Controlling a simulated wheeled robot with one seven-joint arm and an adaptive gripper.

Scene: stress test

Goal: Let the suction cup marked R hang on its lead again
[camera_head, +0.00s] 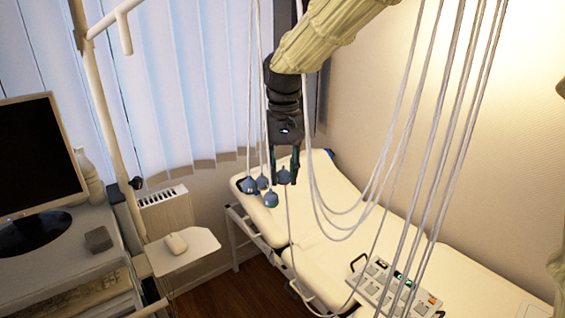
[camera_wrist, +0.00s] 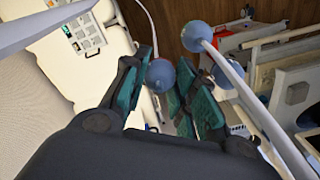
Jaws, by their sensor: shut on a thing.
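My gripper (camera_head: 285,181) hangs above the head end of the couch, pointing down. Its fingers are shut on a blue-grey suction cup (camera_head: 284,175). In the wrist view this cup (camera_wrist: 160,75) shows between the green finger pads (camera_wrist: 166,95). Three similar cups hang on their leads just left of the gripper: one at the left (camera_head: 249,186), one in the middle (camera_head: 262,182) and a lower one (camera_head: 271,200). In the wrist view, two of these cups show close to the right finger, one at the top (camera_wrist: 196,36) and one lower (camera_wrist: 228,74). No letter is readable on any cup.
Pale leads (camera_head: 405,140) hang in loops right of the gripper. A cream couch (camera_head: 330,205) lies below, with a control box (camera_head: 395,290) on it. A small tray with a mouse (camera_head: 175,244), a pole (camera_head: 105,110) and a monitor (camera_head: 40,155) stand at the left.

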